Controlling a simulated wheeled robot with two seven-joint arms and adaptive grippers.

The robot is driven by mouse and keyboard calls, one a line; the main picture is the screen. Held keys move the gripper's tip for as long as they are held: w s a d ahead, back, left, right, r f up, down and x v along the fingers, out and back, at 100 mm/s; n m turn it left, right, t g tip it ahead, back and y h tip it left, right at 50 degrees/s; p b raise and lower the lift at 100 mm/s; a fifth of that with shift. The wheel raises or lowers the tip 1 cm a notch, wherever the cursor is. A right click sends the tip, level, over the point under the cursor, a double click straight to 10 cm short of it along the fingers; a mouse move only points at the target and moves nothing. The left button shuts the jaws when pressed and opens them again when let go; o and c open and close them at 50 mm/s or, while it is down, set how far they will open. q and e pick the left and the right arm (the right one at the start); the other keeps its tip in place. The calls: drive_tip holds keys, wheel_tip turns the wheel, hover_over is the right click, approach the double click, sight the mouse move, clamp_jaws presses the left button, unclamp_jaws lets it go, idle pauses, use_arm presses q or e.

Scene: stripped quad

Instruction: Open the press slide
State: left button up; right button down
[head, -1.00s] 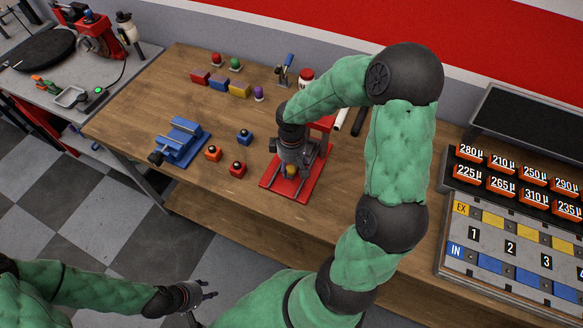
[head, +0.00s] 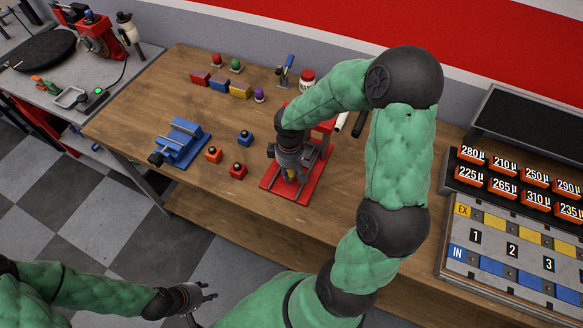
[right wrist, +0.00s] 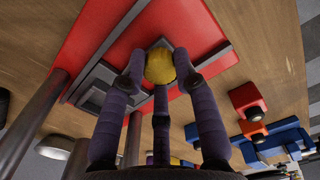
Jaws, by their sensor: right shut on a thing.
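The press has a red base (head: 309,187) with dark rails on the workbench, below my right arm. My right gripper (head: 287,179) points down over the base. In the right wrist view its fingers close around a round yellow knob (right wrist: 160,67). A dark grey slide plate (right wrist: 92,97) shows beside the knob, between the rails (right wrist: 205,62). The gripper and arm hide much of the press in the head view. My left gripper (head: 204,294) is empty, low in front of the bench, with its fingers apart.
A blue vise (head: 181,141) and small blue (head: 245,138), orange (head: 213,154) and red (head: 238,171) blocks with knobs stand left of the press. Coloured blocks (head: 220,84) line the back. A numbered board (head: 510,245) is at right.

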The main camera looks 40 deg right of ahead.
drive_tip(key=s+a, duration=0.1)
drive_tip(key=a, duration=0.1)
drive_tip(key=s+a+b, duration=0.1)
drive_tip(key=a, duration=0.1)
drive_tip(key=s+a, duration=0.2)
drive_tip(key=a, duration=0.1)
drive_tip(key=shift+f, duration=0.1)
drive_tip(key=shift+d, duration=0.1)
drive_tip(key=c, duration=1)
unclamp_jaws()
drive_tip(key=shift+o, duration=0.3)
drive_tip(key=shift+w+r, duration=0.1)
drive_tip(key=shift+r, duration=0.2)
wheel_tip(320, 180, up, 12)
drive_tip(key=shift+f, duration=0.25)
